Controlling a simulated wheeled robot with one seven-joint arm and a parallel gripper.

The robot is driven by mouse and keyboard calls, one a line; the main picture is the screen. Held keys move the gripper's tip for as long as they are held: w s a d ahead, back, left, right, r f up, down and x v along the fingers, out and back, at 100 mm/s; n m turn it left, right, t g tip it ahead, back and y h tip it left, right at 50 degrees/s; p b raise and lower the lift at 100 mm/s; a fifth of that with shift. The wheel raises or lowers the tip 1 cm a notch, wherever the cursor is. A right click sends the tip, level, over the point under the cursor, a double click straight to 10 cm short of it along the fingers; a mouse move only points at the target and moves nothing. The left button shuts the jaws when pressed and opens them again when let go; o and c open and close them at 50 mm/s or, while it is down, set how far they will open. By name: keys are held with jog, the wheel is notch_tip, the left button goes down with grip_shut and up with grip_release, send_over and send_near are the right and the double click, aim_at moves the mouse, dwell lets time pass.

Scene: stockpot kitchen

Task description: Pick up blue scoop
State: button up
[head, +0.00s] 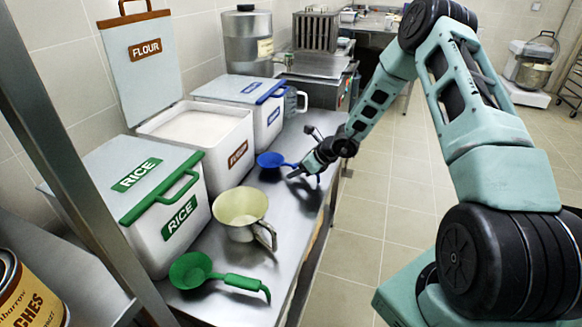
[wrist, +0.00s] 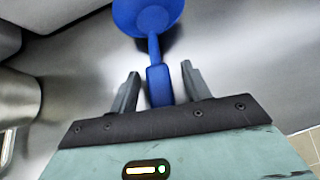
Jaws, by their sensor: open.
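The blue scoop (head: 274,160) lies on the steel counter in front of the blue-lidded bin in the head view. In the wrist view the blue scoop (wrist: 148,18) has its round bowl at the top and its handle pointing down between my fingers. My gripper (wrist: 160,82) is open, with one finger on each side of the handle and a gap showing on both sides. In the head view my gripper (head: 298,172) is at the handle end, and it hides part of the handle. I cannot tell its exact height over the counter.
Behind are the rice bin (head: 155,240), the open flour bin (head: 215,165) and the blue-lidded bin (head: 266,130).

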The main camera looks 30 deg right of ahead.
jog(key=shift+w+a+f, duration=0.1)
jog(key=shift+w+f, duration=0.05)
grip_shut()
